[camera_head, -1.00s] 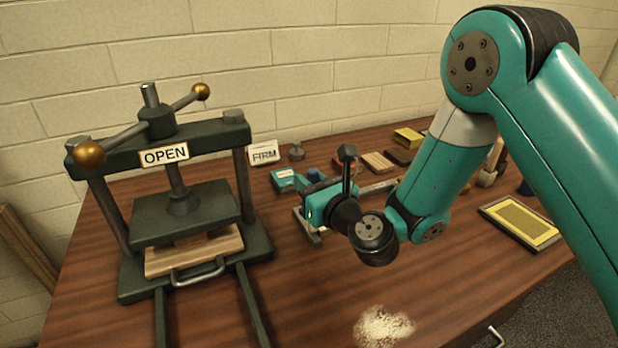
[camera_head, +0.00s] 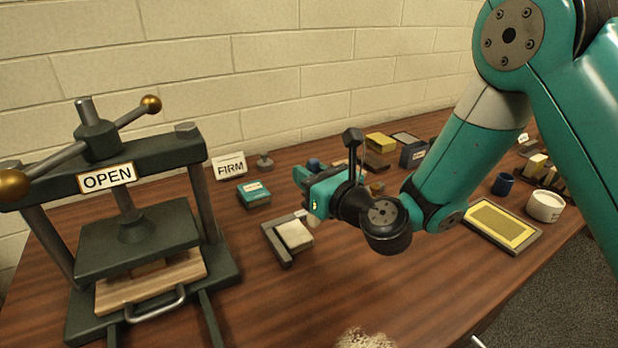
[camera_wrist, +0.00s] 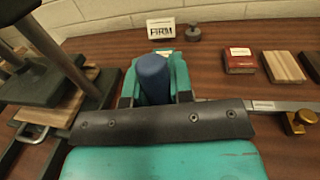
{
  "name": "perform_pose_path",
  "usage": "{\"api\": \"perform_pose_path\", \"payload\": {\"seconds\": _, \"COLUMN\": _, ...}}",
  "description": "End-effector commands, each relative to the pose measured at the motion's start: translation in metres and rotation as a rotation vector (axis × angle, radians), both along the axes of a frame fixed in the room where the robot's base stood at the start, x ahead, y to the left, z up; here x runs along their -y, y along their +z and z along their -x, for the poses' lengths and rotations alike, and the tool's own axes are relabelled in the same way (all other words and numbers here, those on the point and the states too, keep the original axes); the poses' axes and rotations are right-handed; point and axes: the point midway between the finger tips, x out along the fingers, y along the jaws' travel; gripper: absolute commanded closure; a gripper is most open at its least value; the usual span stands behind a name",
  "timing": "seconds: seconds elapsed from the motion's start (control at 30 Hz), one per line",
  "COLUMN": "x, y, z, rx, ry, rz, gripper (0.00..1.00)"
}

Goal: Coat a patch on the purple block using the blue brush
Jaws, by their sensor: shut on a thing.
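My gripper (camera_head: 314,178) is above the table, right of the press. In the wrist view, its teal fingers (camera_wrist: 154,88) are shut on a blue rounded upright piece, which looks like the handle of the blue brush (camera_wrist: 153,76). A bit of blue (camera_head: 315,164) also shows behind the gripper in the head view. The brush's lower end and bristles are hidden. I cannot pick out a purple block in either view. A pale block (camera_head: 295,236) lies in an L-shaped grey bracket (camera_head: 272,242) below and left of the gripper.
The press (camera_head: 138,235), signed OPEN, stands at the left. A FIRM sign (camera_head: 229,167) and a teal box (camera_head: 253,194) are behind. A yellow framed tray (camera_head: 503,225), blue cup (camera_head: 503,184) and white tub (camera_head: 544,206) are at right. The table's front middle is mostly clear.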

Motion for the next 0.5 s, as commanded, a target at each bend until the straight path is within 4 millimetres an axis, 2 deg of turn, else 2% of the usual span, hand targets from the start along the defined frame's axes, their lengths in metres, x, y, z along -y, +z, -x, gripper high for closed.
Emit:
{"api": "perform_pose_path", "payload": {"seconds": 0.03, "x": 0.0, "y": 0.01, "z": 0.0, "rx": 0.0, "ry": -0.001, "rz": 0.0, "gripper": 1.0}}
{"api": "perform_pose_path", "payload": {"seconds": 0.5, "x": 0.009, "y": 0.05, "z": -0.003, "rx": -0.001, "ry": -0.014, "rz": -0.001, "gripper": 1.0}}
